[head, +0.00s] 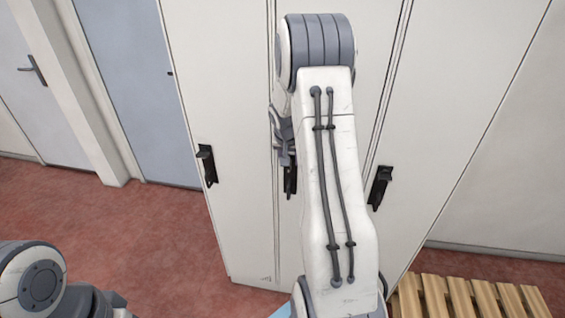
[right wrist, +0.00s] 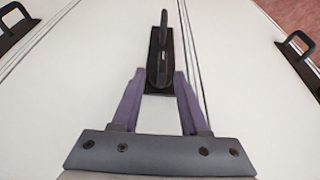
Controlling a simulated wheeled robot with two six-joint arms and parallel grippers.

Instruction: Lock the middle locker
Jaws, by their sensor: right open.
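The middle locker (head: 289,235) has a plain pale door, mostly covered by my right arm in the head view. Its black handle (head: 290,182) shows just left of the arm. In the right wrist view this handle (right wrist: 158,60) has a dark plate with a lever over it. My right gripper (head: 284,150) is close to the handle. In the right wrist view the gripper (right wrist: 160,75) is open, with one purple finger on each side of the handle's near end. I cannot tell whether the fingers touch it. My left gripper is not in view.
The left locker's handle (head: 207,165) and right locker's handle (head: 379,187) flank the middle one. A slatted wooden pallet (head: 465,297) lies at lower right. A grey-blue door (head: 140,90) stands at left. The red floor (head: 120,230) is clear at left.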

